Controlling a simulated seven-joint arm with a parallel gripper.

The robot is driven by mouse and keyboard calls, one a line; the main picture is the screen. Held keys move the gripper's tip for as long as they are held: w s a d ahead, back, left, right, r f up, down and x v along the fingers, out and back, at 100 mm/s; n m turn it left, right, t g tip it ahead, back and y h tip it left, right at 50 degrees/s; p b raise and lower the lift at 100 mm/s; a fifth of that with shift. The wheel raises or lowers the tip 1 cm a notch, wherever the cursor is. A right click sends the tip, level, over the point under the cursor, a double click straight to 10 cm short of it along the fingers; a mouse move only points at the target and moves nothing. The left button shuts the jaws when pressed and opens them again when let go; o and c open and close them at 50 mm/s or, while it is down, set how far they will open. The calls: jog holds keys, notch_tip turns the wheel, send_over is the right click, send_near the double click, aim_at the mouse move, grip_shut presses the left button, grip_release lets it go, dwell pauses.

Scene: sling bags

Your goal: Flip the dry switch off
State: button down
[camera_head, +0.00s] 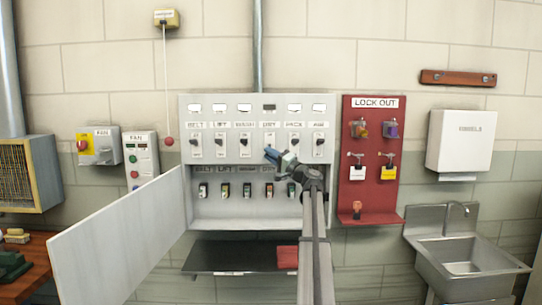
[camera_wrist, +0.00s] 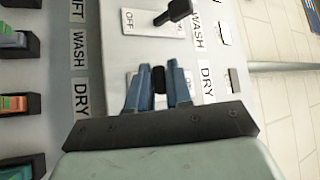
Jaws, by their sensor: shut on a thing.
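The dry switch is in the top row of the wall panel, fourth from the left, under the DRY label (camera_head: 269,124). In the wrist view its black lever (camera_wrist: 160,80) is between the blue fingers of my gripper (camera_wrist: 159,88), beside the DRY label (camera_wrist: 207,82). My gripper (camera_head: 271,155) is shut on the lever. My gripper hides most of the switch plate, so the lever's exact position is unclear. The neighbouring wash switch (camera_wrist: 178,12) has a black lever and an OFF mark on its plate.
The grey panel (camera_head: 186,150) has an open door (camera_head: 120,245) at left. A lower row holds several small coloured switches (camera_head: 225,191). A red lock-out board (camera_head: 370,190) is close on the right. A dark shelf (camera_head: 230,258) is below; a sink (camera_head: 465,255) stands farther right.

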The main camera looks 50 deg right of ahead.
dwell(0.3)
jog(key=c, duration=1.1)
grip_release()
jog(key=v, duration=1.3)
jog(key=shift+s+f, duration=0.15)
jog(key=shift+s, duration=0.2)
